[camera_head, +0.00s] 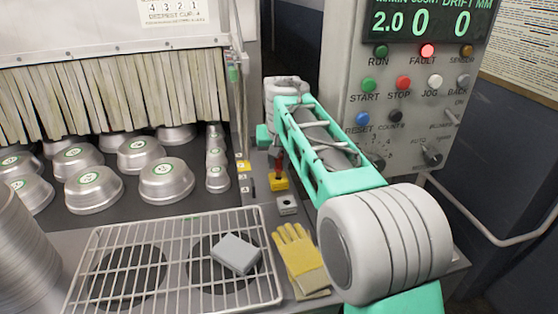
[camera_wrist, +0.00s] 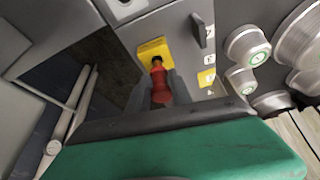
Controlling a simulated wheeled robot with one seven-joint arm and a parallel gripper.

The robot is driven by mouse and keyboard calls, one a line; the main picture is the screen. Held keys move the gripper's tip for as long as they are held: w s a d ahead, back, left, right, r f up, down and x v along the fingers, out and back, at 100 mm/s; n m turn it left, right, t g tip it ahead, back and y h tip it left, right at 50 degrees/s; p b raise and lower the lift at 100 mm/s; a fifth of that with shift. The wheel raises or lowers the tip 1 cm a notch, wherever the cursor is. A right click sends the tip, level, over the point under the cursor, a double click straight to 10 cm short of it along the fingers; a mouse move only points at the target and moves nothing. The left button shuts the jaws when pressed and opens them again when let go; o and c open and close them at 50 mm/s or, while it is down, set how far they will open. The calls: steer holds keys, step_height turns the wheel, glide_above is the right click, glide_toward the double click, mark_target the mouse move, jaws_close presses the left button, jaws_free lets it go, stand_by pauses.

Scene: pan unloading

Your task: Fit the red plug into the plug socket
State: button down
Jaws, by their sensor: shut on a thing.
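The red plug (camera_head: 279,171) is held upright over a yellow block (camera_head: 279,184) on the grey counter. My gripper (camera_head: 277,157) is shut on the plug and mostly hidden by my arm in the head view. In the wrist view the plug (camera_wrist: 160,87) sits between the two dark fingers (camera_wrist: 161,92). Its dark tip meets the dark opening of the yellow block (camera_wrist: 152,48); I cannot tell whether it is inside or just above. A small grey block with a hole (camera_head: 287,205) stands nearer. No label shows which block is the plug socket.
A yellow glove (camera_head: 298,258) lies nearer on the counter, beside a wire rack (camera_head: 100,262) carrying a grey box (camera_head: 236,254). Several metal cups (camera_head: 167,180) stand at left. The control panel (camera_head: 400,110) rises at right with a red FAULT lamp lit.

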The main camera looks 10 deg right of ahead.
steer(key=shift+f+b, duration=0.85)
steer(key=shift+f, duration=0.5)
stand_by(0.6)
steer(key=c, duration=1.1)
jaws_free()
steer(key=v, duration=0.8)
steer(key=shift+p, duration=0.35)
steer(key=shift+f, duration=0.1)
